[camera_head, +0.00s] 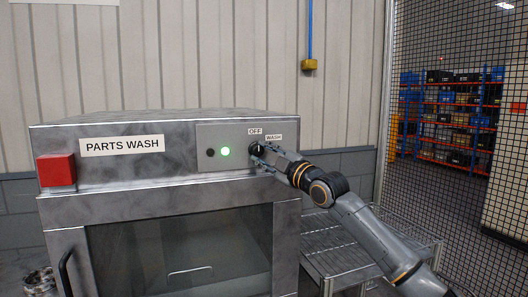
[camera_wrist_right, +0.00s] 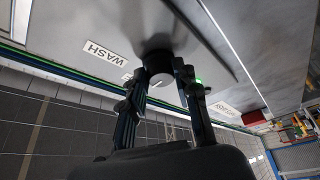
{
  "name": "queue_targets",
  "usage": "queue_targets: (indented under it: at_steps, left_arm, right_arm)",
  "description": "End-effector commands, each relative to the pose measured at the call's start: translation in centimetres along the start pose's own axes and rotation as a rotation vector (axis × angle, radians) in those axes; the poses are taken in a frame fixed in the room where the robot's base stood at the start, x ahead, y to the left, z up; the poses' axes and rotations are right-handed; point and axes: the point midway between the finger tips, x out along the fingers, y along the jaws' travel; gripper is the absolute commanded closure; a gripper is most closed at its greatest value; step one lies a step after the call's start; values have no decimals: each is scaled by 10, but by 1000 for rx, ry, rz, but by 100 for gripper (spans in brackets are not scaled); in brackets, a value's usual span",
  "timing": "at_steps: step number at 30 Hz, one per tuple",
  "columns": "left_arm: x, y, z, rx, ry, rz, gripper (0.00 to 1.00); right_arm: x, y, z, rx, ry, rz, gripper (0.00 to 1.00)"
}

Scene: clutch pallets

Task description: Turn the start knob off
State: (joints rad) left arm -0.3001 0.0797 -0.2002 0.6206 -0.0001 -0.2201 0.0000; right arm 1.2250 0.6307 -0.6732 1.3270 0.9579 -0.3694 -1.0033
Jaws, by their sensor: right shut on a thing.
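The dark start knob (camera_head: 256,149) sits on the control panel (camera_head: 208,137) of the parts washer, under the OFF label (camera_head: 255,131) and left of the WASH label (camera_head: 274,137). My right gripper (camera_head: 263,152) reaches it from the right and is shut on it. In the right wrist view, the knob (camera_wrist_right: 158,66) lies between the two fingertips of my right gripper (camera_wrist_right: 160,80). Which label the knob points to is hard to tell. A green light (camera_head: 225,152) glows left of the knob. My left gripper is not in view.
A red box (camera_head: 56,170) is on the washer's front left. The washer's window door (camera_head: 180,250) is below the panel. A wire rack (camera_head: 345,250) stands right of the washer, beneath my right arm. A mesh fence (camera_head: 450,110) is beyond.

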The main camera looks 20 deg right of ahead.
Motion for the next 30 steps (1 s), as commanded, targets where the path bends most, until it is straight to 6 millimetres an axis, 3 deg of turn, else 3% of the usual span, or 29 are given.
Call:
queue_targets:
  at_steps: [8, 9, 12, 23, 30]
  left_arm:
    - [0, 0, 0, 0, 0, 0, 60]
    - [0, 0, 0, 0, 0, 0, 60]
    - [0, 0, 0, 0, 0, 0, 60]
    - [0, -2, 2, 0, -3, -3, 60]
    - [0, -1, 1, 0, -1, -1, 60]
  right_arm:
    - [0, -2, 0, -2, 0, -3, 100]
    - [0, -2, 0, -2, 0, -3, 64]
    - [0, -2, 0, -1, 0, -2, 47]
    - [-3, -1, 0, -1, 1, -1, 47]
    - [-34, -1, 0, -4, 0, -1, 47]
